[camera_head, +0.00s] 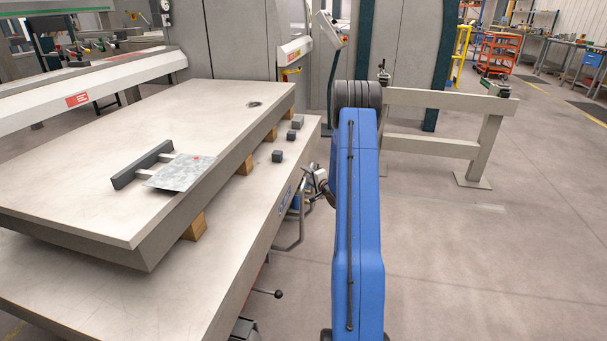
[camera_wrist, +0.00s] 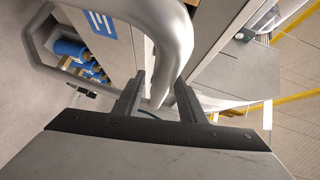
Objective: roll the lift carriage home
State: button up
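The lift carriage stands at the bender table's right side, with its bent grey tube handle (camera_head: 290,243) and some blue parts showing in the head view. In the wrist view the thick grey handle (camera_wrist: 172,45) curves across the top and its bend comes down between my finger tips. My gripper (camera_wrist: 161,80) has its two dark fingers parted, one on each side of the tube; whether either touches it I cannot tell. In the head view my gripper (camera_head: 321,180) is partly hidden behind my blue arm. Blue cylinders (camera_wrist: 72,48) and a blue label (camera_wrist: 100,22) show beside the handle.
The bender table (camera_head: 235,275) fills the left, bearing a thick plate (camera_head: 60,190) on wooden blocks, with a sheet metal piece (camera_head: 180,172) on top. A grey rail (camera_head: 430,100) stands at the back right. The floor at right is clear.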

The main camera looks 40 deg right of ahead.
jog(key=x, duration=0.3)
grip_shut()
jog(key=shift+a, duration=0.1)
